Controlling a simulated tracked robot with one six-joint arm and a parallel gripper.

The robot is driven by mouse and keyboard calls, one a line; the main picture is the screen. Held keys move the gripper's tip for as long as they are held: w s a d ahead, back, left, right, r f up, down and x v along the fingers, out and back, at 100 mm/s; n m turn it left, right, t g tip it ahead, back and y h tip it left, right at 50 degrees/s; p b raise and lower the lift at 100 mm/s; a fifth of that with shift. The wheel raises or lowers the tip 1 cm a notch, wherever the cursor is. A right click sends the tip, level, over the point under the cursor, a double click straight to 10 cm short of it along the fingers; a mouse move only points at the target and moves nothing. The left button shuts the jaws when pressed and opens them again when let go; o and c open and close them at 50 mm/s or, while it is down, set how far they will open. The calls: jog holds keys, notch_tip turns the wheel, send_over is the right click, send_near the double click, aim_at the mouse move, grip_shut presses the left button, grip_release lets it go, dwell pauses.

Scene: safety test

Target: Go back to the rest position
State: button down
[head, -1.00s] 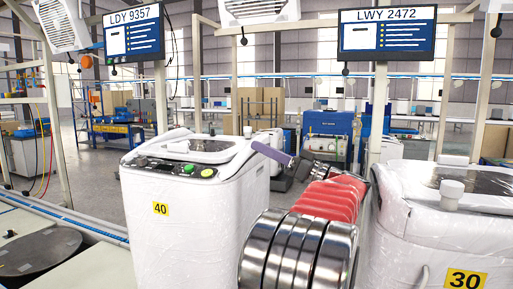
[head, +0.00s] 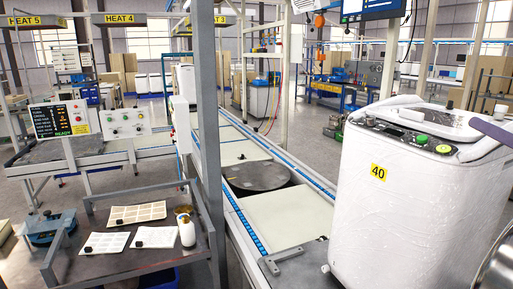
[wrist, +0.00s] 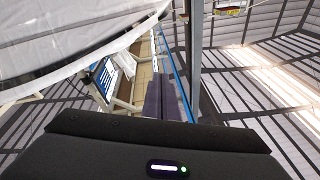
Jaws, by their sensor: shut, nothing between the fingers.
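My gripper (wrist: 163,88) shows in the wrist view with its two purple fingers side by side, shut and empty. In the head view its purple tip (head: 493,129) shows at the right edge, by the upper rim of the white, plastic-wrapped machine 40 (head: 385,215). I cannot tell whether they touch. A wrapped white surface (wrist: 60,40) fills the upper left of the wrist view, close to the fingers. Most of my arm is outside the head view.
A conveyor line with a round dark turntable (head: 255,176) runs left of the machine. A grey post (head: 208,130) stands before it. A low dark table (head: 135,255) holds cards and a white bottle (head: 186,229). A control panel (head: 62,120) stands behind at left.

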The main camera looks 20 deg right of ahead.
jog(key=w+a+f+g+y, duration=0.2)
jog(key=w+a+f, duration=0.1)
jog(key=w+a, duration=0.4)
jog(key=w+a+f+g+y, duration=0.2)
jog(key=w+a+f, duration=0.1)
jog(key=w+a, duration=0.45)
jog(key=w+a+f+g+y, duration=0.1)
jog(key=w+a+f+g, duration=0.2)
jog(key=a, duration=0.5)
jog(key=w+a+f+g+y, duration=0.1)
jog(key=a+f+g, duration=0.1)
jog(key=a+f, duration=0.45)
jog(key=s+a+f+n+g, duration=0.1)
jog(key=s+a+f+g, duration=0.2)
jog(key=a, duration=0.5)
jog(key=a+f+n+g, duration=0.1)
jog(key=a+f+g, duration=0.3)
jog(key=a, duration=0.5)
jog(key=s+a+f+n+h, duration=0.1)
jog(key=s+a+f+h, duration=0.5)
jog(key=s+f, duration=0.4)
jog(key=shift+a+f+n+t, duration=0.2)
jog(key=shift+a+n+t, duration=0.1)
jog(key=shift+t, duration=0.1)
